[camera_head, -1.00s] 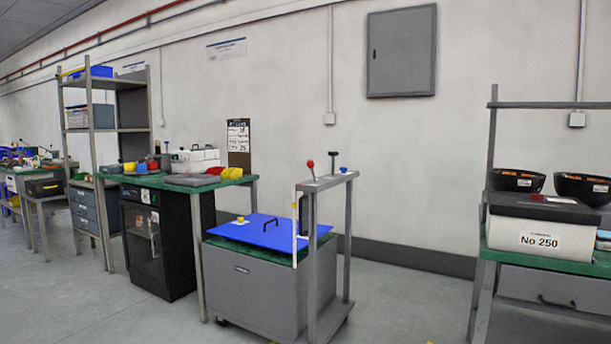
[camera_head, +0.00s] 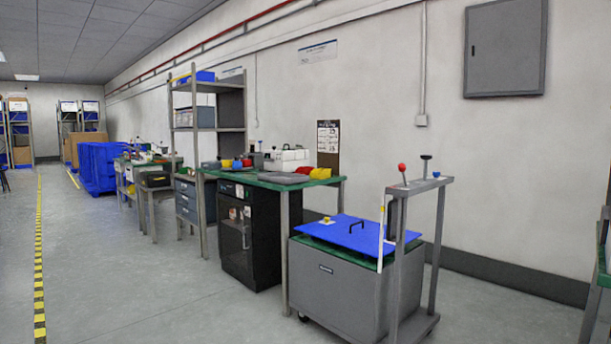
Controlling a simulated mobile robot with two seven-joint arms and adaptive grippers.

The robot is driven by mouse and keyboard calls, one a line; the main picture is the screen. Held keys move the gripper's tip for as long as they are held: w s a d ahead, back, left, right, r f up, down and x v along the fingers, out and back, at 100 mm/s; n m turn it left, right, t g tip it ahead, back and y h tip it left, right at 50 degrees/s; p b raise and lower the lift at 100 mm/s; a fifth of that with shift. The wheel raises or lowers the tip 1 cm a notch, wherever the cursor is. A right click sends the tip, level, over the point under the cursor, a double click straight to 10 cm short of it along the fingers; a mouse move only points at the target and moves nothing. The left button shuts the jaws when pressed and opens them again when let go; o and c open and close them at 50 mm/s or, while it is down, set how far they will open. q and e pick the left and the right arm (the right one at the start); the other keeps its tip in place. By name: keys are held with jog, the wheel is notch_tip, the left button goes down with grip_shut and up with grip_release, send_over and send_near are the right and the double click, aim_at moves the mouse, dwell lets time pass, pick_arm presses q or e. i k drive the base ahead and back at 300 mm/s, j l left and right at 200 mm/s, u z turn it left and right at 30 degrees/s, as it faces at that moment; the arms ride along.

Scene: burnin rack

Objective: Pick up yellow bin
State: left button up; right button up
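Small yellow bins (camera_head: 320,173) sit at the right end of the green-topped workbench (camera_head: 258,181), in the middle of the view. Small red, blue and yellow items (camera_head: 236,163) stand further left on the same bench; they are too small to tell apart well. Neither of my grippers is in view.
A grey cart with a blue lid (camera_head: 345,231) and upright posts stands in front of the bench's right end. A grey shelf rack (camera_head: 208,115) stands behind the bench's left end. Blue crates (camera_head: 98,167) stand far left. The floor on the left is clear, with a yellow-black line (camera_head: 39,262).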

aim_at(317, 173)
jog(key=i+j+u, duration=0.55)
jog(key=i+u, duration=0.2)
jog(key=i, duration=0.2)
jog(key=i+j+u, duration=0.15)
jog(key=i, duration=0.65)
jog(key=i+j+u, duration=0.15)
jog(key=i, duration=0.65)
jog(key=i+z, duration=0.4)
jog(key=i+j+z, duration=0.25)
jog(key=z, duration=0.15)
jog(key=i+j+z, duration=0.55)
jog(key=z, duration=0.2)
jog(key=i+j+z, duration=0.15)
jog(key=z, duration=0.25)
jog(key=i+j+z, duration=0.1)
jog(key=j+z, duration=0.3)
